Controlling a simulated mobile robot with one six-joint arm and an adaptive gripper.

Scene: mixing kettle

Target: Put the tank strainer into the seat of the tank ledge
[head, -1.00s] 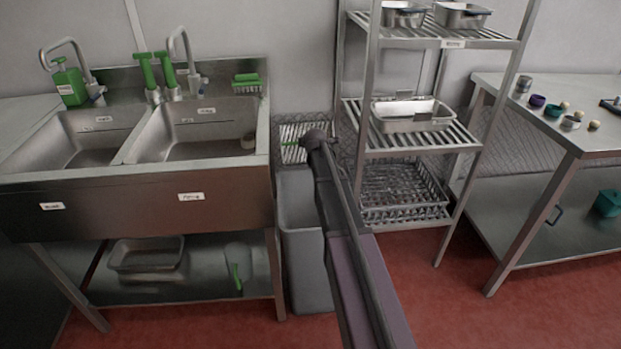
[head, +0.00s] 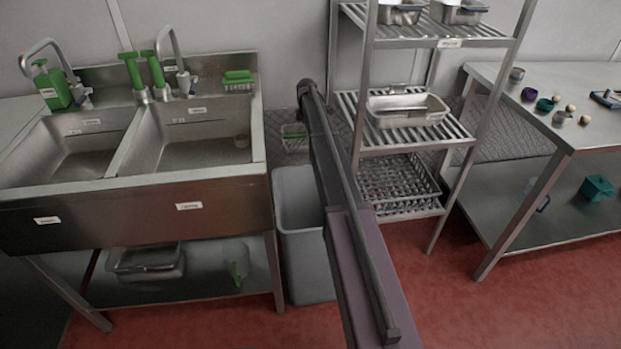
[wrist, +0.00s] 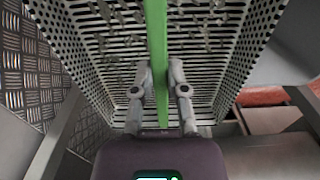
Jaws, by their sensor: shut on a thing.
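The tank strainer (wrist: 125,45) fills the upper wrist view. It is a pale metal basket with a slotted floor, perforated side walls and grey scraps lying in it. A green bar (wrist: 157,35) runs across it. My gripper (wrist: 162,82) is shut on this green bar, with one finger on each side.
A two-basin steel sink (head: 190,205) stands at the left. A grey bin (head: 305,265) stands beside it on the red floor. A wire-and-slat rack (head: 405,140) is right of my arm, and a steel table (head: 580,140) with small cups stands farther right.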

